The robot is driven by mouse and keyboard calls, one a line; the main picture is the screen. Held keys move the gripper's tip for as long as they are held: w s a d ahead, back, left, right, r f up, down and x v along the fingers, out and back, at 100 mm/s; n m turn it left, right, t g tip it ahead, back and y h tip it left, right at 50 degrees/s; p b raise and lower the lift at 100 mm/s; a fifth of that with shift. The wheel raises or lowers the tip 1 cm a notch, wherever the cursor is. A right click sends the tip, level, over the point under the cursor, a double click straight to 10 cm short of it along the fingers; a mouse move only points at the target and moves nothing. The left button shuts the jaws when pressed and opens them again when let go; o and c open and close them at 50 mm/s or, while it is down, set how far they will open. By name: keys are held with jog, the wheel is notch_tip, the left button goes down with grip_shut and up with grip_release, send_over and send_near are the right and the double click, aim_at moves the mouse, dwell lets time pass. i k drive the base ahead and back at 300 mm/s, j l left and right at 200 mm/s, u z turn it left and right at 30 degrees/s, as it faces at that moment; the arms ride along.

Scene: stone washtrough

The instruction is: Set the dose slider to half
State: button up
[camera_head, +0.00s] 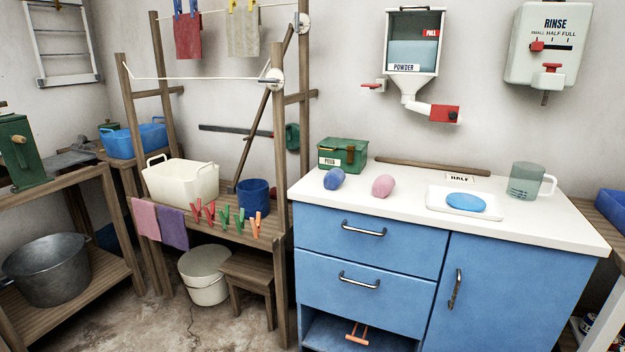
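The white rinse dispenser (546,72) hangs on the wall at the upper right. It is marked RINSE, with SMALL, HALF and FULL above a dark horizontal slot. The red dose slider (537,46) sits at the left end of this slot, under SMALL and left of HALF. Below it is a red push lever (551,68) over a dark spout. A small card (460,179) on the white counter reads HALF. My gripper is not in view, so whether it is open or shut does not show.
The powder dispenser (413,55), with a red FULL tag, hangs further left. The blue cabinet's counter (520,231) below holds a clear jug (526,181), a white tray (437,207), two egg-shaped things and a green box (343,154). The wall around the rinse dispenser is clear.

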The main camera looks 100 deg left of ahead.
aim_at(536, 46)
jog(key=u, duration=2.9)
